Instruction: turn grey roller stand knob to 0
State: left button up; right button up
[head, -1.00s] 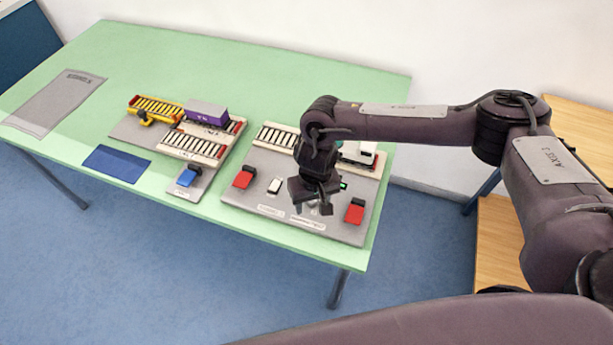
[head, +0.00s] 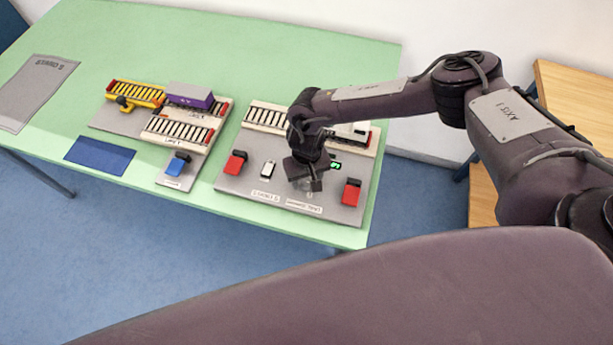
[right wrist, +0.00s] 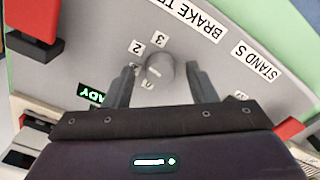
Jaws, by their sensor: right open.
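The grey roller stand (head: 232,190) is a grey panel on the right of the green table, with rollers along its back. Its round grey knob (right wrist: 160,68) shows in the right wrist view, with the printed numbers 2 and 3 beside it. Other numbers are partly hidden, and I cannot tell where the knob points. My right gripper (head: 310,187) is over the panel's front part. In the right wrist view its open fingers (right wrist: 160,75) stand on either side of the knob, with a gap on each side. My left gripper is not in view.
Red switches (head: 235,162) (head: 351,192) flank a white switch (head: 268,169) and the knob area. A lit green display (right wrist: 92,94) is beside the knob. Left are another roller panel with a purple block (head: 190,99), a blue switch (head: 178,163) and a blue mat (head: 100,155).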

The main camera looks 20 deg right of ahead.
jog(key=c, duration=1)
jog(key=shift+s+r+n+p, duration=0.15)
jog(key=shift+n+p, duration=0.55)
jog(key=shift+p, duration=0.35)
jog(key=shift+n+p, duration=0.45)
jog(key=shift+n, duration=0.85)
jog(key=n, duration=0.3)
jog(key=shift+n, duration=0.3)
jog(key=n, duration=0.4)
jog(key=shift+w+n+b, duration=0.2)
jog(key=shift+n+b, duration=0.1)
jog(key=shift+b, duration=0.1)
jog(key=n+b, duration=0.1)
jog(key=n, duration=0.3)
pick_arm(q)
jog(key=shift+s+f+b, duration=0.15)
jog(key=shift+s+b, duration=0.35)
jog(key=shift+b, duration=0.2)
pick_arm(e)
jog(key=shift+n, duration=1.8)
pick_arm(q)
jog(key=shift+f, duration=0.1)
